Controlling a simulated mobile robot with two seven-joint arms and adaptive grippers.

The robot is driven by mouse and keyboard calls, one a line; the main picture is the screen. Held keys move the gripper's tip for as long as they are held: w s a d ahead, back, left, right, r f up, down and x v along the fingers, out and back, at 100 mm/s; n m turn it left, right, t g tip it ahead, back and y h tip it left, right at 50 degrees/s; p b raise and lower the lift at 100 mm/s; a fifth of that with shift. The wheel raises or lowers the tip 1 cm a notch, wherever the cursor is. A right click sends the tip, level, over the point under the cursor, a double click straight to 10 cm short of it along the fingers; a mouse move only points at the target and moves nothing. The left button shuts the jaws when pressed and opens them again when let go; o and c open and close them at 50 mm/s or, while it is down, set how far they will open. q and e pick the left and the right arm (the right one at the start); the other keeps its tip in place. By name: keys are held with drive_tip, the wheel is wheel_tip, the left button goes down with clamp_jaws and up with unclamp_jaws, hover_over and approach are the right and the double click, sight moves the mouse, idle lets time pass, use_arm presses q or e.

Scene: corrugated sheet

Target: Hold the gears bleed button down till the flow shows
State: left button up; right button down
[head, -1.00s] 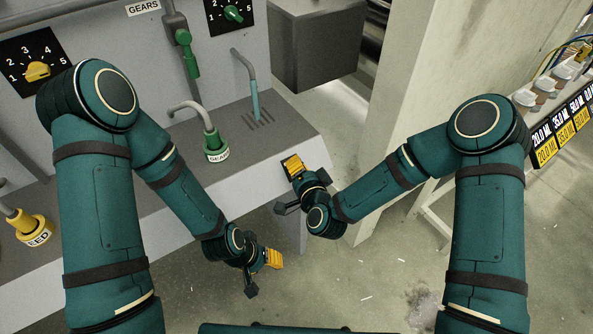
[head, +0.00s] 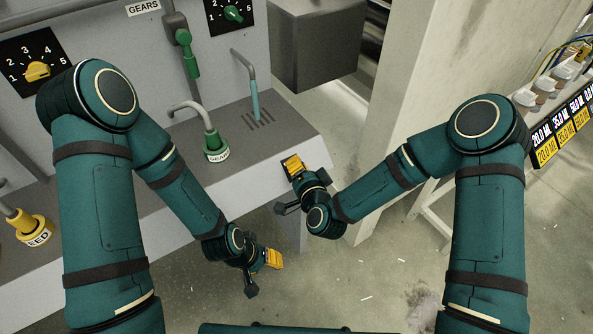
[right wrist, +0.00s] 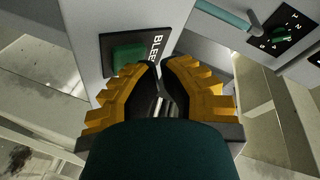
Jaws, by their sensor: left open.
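The bleed button is a green block (right wrist: 129,54) on a black plate partly lettered "BLEE" in the right wrist view, on the bench's front face. In the head view my right gripper (head: 292,164) is at the bench's right front corner and covers most of the plate. In the right wrist view its yellow fingers (right wrist: 160,66) are together at the tips, just right of the button; contact cannot be told. A grey spout ends at a green fitting labelled GEARS (head: 216,149); no liquid shows there. My left gripper (head: 274,260) is open and empty, below the bench edge.
A green dial (head: 233,14) and a yellow dial (head: 38,71) are on the back panel. A yellow fitting (head: 34,228) stands at left. A pale pillar (head: 415,90) stands right of the bench.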

drive_tip(key=shift+s+r, duration=0.1)
drive_tip(key=shift+s+d+r, duration=0.35)
drive_tip(key=shift+s+r, duration=0.05)
drive_tip(key=shift+r, duration=0.1)
drive_tip(key=shift+p, duration=0.3)
drive_tip(key=s+d+r+p, duration=0.1)
drive_tip(key=s+d+r, duration=0.1)
drive_tip(key=s+r, duration=0.1)
drive_tip(key=shift+r+p, duration=0.3)
drive_tip(key=shift+p, duration=0.1)
drive_tip(key=shift+w, duration=0.1)
idle(0.4)
drive_tip(key=s+d+f+n+g+h, duration=0.1)
drive_tip(key=s+d+f+n+g, duration=0.2)
drive_tip(key=s+d+f+g, duration=0.2)
drive_tip(key=s+d+f+n+g+h, duration=0.1)
drive_tip(key=s+d+f+n+g, duration=0.2)
drive_tip(key=s+d+f+g, duration=0.2)
drive_tip(key=s+f+g, duration=0.3)
drive_tip(key=s+f, duration=0.3)
drive_tip(key=s, duration=0.1)
drive_tip(key=shift+s+f, duration=0.2)
drive_tip(key=shift+f, duration=0.15)
